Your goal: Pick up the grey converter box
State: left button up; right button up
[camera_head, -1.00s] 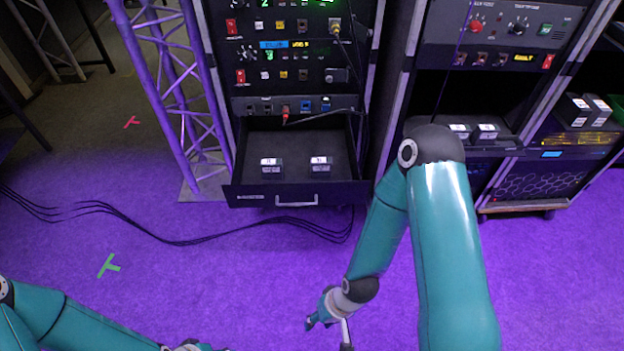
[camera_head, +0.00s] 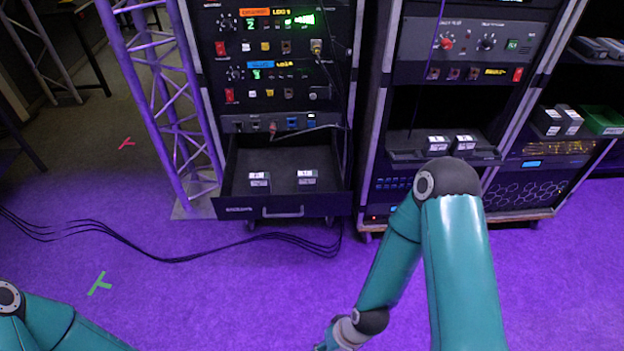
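Several small dark or grey boxes are in view, and I cannot tell which is the grey converter box. Two with white-labelled tops sit apart in the open drawer (camera_head: 240,205): a left box (camera_head: 260,184) and a right box (camera_head: 307,182). Two more labelled boxes, one left (camera_head: 438,148) and one right (camera_head: 464,147), stand on a shelf of the middle rack. A dark pair (camera_head: 556,121) stands further right, and greyish boxes (camera_head: 598,47) lie on a shelf at the upper right. Both arms show, but both grippers are below the picture.
A purple-lit truss tower (camera_head: 160,90) stands left of the drawer rack. Black cables (camera_head: 150,255) run along the floor in front of it. A green tray (camera_head: 602,120) is at the right. The purple floor before the racks is mostly open.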

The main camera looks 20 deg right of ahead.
aim_at(306, 181)
jog(key=i, duration=0.85)
jog(key=u, duration=0.05)
